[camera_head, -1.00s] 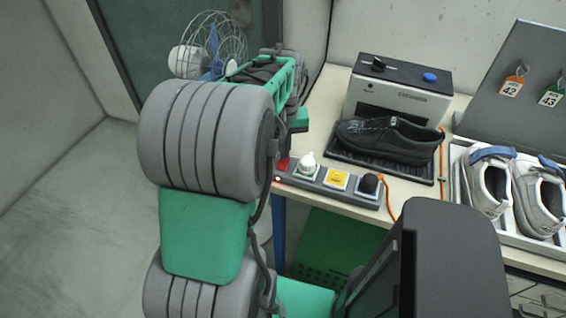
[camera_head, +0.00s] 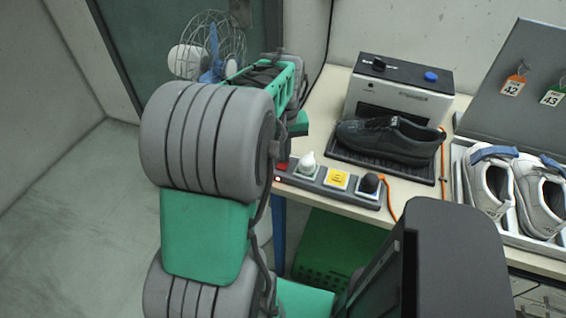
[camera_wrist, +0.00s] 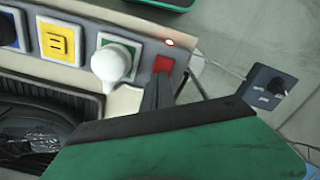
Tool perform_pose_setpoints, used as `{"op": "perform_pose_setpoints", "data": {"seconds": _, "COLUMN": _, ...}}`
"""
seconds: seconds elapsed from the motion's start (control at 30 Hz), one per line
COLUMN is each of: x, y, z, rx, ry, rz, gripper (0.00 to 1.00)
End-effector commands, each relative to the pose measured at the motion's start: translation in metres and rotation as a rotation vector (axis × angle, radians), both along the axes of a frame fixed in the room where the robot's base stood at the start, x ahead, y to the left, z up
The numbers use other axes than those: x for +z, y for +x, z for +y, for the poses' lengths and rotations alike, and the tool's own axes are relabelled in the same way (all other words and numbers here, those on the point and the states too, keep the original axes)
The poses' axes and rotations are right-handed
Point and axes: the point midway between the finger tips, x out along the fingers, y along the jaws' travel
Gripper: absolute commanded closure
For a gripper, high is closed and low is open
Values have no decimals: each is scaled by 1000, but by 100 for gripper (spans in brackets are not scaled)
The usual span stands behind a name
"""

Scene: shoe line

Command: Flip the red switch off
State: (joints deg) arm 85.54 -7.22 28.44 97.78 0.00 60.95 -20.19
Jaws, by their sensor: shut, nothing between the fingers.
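The red switch (camera_wrist: 164,64) sits at the end of the grey power strip in the wrist view, next to a lit indicator light (camera_wrist: 169,43). In the head view the red switch (camera_head: 282,167) shows only partly beside my arm, with the glowing light (camera_head: 278,179) close by. My gripper (camera_wrist: 161,82) is shut and empty, its dark fingertips right at the red switch's edge. I cannot tell whether they touch it. The power strip (camera_head: 318,188) lies along the table's front left edge.
Beside the switch on the strip are a white plug (camera_wrist: 111,63), a yellow socket (camera_wrist: 60,41) and a dark plug (camera_head: 369,183). Behind them a black shoe (camera_head: 392,139) rests before a grey machine (camera_head: 398,100). White shoes (camera_head: 490,185) stand right. A wire fan (camera_head: 212,45) is behind my arm.

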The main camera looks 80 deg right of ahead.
Motion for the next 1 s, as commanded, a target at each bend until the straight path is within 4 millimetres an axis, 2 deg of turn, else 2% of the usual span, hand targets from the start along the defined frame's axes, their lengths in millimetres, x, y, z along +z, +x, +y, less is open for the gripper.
{"op": "perform_pose_setpoints", "data": {"seconds": 0.2, "x": -5, "y": 0, "z": 1, "rx": 0, "ry": 2, "rz": 0, "gripper": 100}}
{"op": "perform_pose_setpoints", "data": {"seconds": 0.37, "x": 1, "y": 0, "z": 1, "rx": 0, "ry": 2, "rz": 0, "gripper": 100}}
{"op": "perform_pose_setpoints", "data": {"seconds": 1.0, "x": 62, "y": 0, "z": 0, "rx": 0, "ry": 0, "rz": 0, "gripper": 100}}
